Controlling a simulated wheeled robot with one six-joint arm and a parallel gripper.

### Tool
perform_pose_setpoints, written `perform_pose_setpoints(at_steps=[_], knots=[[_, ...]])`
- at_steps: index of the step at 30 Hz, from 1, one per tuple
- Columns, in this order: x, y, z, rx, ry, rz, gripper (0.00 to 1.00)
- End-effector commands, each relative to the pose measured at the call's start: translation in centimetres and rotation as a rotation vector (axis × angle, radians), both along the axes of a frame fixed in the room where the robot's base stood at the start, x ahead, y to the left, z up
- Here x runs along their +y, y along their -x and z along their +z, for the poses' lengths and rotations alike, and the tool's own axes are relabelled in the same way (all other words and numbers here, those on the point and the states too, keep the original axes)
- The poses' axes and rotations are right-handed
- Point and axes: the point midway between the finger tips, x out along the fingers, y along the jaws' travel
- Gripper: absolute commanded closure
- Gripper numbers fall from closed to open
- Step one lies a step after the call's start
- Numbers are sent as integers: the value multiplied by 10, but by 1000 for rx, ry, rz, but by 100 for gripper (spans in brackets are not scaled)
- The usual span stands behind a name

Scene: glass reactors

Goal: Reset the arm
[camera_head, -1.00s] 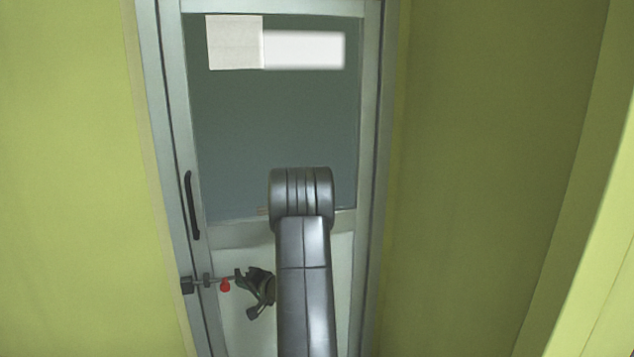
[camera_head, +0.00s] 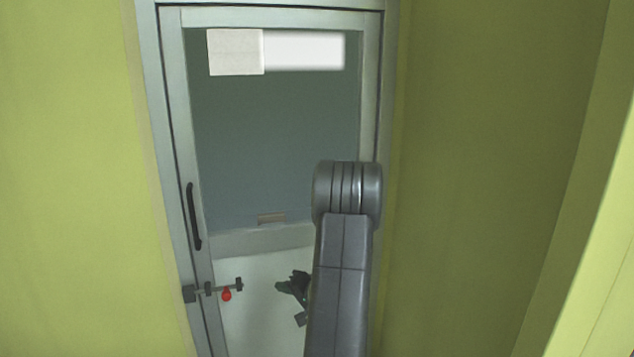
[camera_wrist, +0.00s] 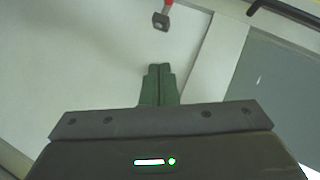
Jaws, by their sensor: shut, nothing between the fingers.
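My gripper (camera_head: 282,287) shows in the head view to the left of my arm, low in front of the door's pale lower panel. Part of it is hidden behind my arm. In the wrist view my gripper (camera_wrist: 159,68) has its two green fingers pressed together with nothing between them. It is apart from the door latch (camera_head: 212,288), which has a red knob (camera_head: 226,295) and sits to the gripper's left. The latch end also shows at the top of the wrist view (camera_wrist: 161,20).
A framed door (camera_head: 270,140) with a dark glass panel stands ahead, with a black vertical handle (camera_head: 193,215) on its left side. Two white sheets (camera_head: 235,52) are at the top of the glass. Green-yellow walls (camera_head: 70,180) stand close on both sides.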

Motion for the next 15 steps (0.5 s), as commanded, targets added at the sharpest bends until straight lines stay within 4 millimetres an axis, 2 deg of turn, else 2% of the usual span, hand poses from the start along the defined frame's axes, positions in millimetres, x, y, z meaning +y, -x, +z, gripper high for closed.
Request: perform_pose_setpoints(at_steps=[6, 15], knots=[[-19, 14, 8, 0, 1, -1, 100], [-17, 17, 9, 8, 4, 7, 100]])
